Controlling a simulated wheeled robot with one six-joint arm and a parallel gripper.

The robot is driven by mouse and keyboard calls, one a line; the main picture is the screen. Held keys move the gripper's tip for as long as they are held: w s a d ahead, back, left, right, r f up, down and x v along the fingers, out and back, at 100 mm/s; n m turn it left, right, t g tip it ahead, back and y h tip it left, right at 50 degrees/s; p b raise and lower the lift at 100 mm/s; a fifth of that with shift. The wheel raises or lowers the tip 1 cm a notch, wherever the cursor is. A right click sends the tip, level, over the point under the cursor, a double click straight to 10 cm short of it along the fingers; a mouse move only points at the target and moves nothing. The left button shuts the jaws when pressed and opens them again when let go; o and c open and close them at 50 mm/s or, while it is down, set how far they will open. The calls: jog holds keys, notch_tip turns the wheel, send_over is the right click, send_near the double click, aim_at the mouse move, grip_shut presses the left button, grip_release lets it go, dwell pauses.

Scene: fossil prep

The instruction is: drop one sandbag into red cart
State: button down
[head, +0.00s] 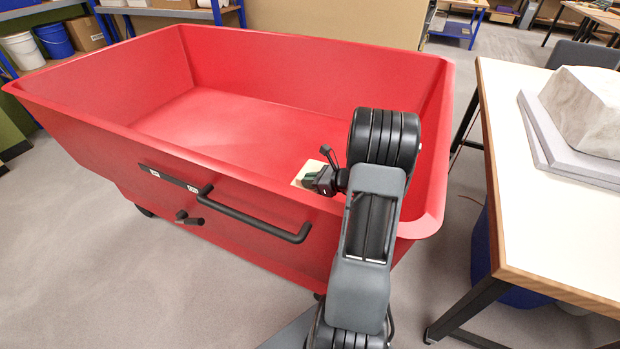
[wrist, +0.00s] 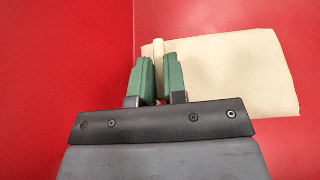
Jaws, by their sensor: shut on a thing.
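The red cart (head: 250,55) is a large open bin that fills the middle of the head view. Its red inside (wrist: 60,60) fills the background of the wrist view. A cream sandbag (wrist: 235,72) shows in the wrist view, with a fold of it between the green fingers. My gripper (wrist: 160,80) is shut on this fold. In the head view my gripper (head: 312,180) is over the near side of the cart, and only a small part of the sandbag (head: 301,174) shows beside it. I cannot tell whether the bag touches the cart floor.
A white-topped table (head: 540,215) with a pale rock block (head: 590,105) on grey slabs stands close on the right. A black handle (head: 260,225) sticks out from the cart's near wall. Shelves with buckets (head: 55,40) are at the back left. The floor at left is clear.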

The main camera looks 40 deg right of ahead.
notch_tip(320, 180, down, 10)
jog(key=b, duration=0.7)
jog(key=shift+f, duration=0.2)
jog(key=c, duration=1.1)
grip_release()
jog(key=shift+f, duration=0.1)
jog(key=p+v, duration=0.4)
jog(key=v, duration=0.7)
jog(key=shift+s+d+p, duration=0.2)
jog(key=shift+p, duration=0.1)
